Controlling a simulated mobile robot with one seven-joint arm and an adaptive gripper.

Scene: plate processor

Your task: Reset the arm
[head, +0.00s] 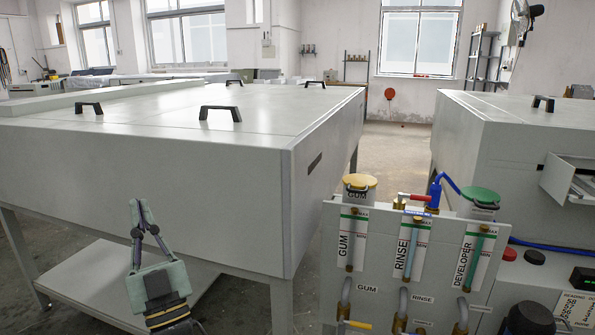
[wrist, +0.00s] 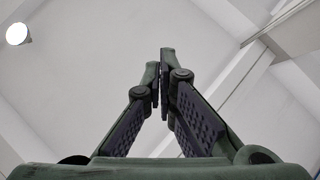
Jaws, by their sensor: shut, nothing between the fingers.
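My gripper (head: 139,203) shows at the lower left of the head view, pointing up, in front of the large grey machine. Its fingertips are together with nothing between them. In the wrist view my gripper (wrist: 164,55) is also shut and empty, its fingers pointing up towards the white ceiling. It appears apart from everything around it, though its distance to the machine is hard to tell.
A large grey plate processor (head: 150,180) with black lid handles fills the left. A panel (head: 385,285) with gum, rinse and developer gauges, hoses and valves stands at lower right. Another grey machine (head: 540,150) is at right. Open floor (head: 395,150) lies between the machines.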

